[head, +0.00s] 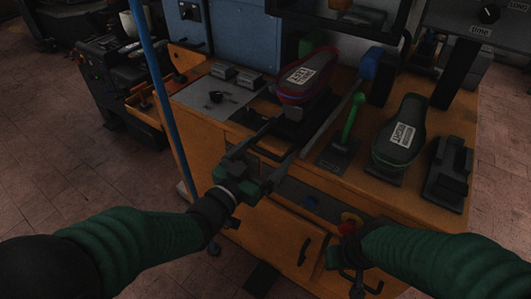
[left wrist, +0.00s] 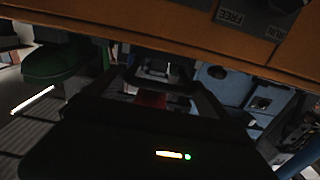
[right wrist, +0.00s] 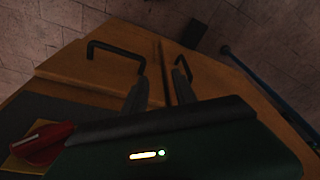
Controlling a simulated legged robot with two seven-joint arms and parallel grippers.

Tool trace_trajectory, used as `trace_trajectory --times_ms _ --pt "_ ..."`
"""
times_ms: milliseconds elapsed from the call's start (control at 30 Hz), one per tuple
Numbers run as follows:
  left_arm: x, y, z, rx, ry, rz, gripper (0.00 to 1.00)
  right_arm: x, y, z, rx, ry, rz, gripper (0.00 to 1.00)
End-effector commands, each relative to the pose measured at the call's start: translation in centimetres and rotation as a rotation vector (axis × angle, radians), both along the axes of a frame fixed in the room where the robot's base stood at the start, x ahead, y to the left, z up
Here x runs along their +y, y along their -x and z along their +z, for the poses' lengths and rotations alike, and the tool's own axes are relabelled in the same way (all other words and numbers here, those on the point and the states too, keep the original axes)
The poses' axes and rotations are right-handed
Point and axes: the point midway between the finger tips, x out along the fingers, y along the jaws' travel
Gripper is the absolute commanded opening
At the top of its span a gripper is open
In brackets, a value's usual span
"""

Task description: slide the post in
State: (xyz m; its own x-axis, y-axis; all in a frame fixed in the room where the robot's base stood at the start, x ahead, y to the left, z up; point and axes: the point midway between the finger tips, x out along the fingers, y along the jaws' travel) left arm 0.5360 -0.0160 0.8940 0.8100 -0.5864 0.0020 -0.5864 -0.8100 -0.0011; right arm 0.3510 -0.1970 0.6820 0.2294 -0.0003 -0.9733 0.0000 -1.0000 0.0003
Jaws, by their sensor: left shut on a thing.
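The left post carries a dark shoe with red trim and a white LEFT label (head: 298,78). It sits on a dark base at the back middle of the bench in the head view. My left gripper (head: 282,138) reaches to the front of that base. It is shut on a dark part there, which looks like the front of the left post. In the left wrist view a dark block and a red patch (left wrist: 150,99) show between the fingers. The exact contact is too dark to see. My right gripper (right wrist: 160,82) is open and empty near the bench front.
The right post with a RIGHT-labelled shoe (head: 402,133) stands to the right. A green-knobbed lever (head: 352,118) rises between the posts. A red knob (right wrist: 42,143) and a drawer handle (right wrist: 115,52) are near my right gripper. A blue pole (head: 163,95) stands at the left.

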Motion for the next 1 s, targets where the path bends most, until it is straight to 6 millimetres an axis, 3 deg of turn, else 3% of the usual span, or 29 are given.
trace_trajectory --times_ms 167,400,533,933,967,1000 --pt "-1.4 -1.7 -0.4 0.006 -0.003 -0.005 0.20 0.0 0.0 -0.2 0.000 0.000 0.000 0.34" --pt "-5.2 -7.0 -0.4 0.006 -0.003 -0.005 0.20 0.0 0.0 -0.2 0.000 0.000 0.000 0.34" --pt "-6.7 -9.0 -0.4 0.007 -0.004 -0.005 0.20 0.0 0.0 -0.1 0.000 0.000 0.000 0.34" --pt "-7.4 -9.7 -0.5 0.009 -0.006 -0.005 0.20 0.0 0.0 -0.1 0.000 0.000 0.000 0.34" --pt "-7.4 -9.7 -0.5 0.009 -0.006 -0.005 0.95 0.0 0.0 -0.1 0.000 0.000 0.000 0.34" --pt "-7.4 -9.7 -0.5 0.009 -0.006 -0.005 1.00 0.0 0.0 -0.1 0.000 0.000 0.000 0.34"
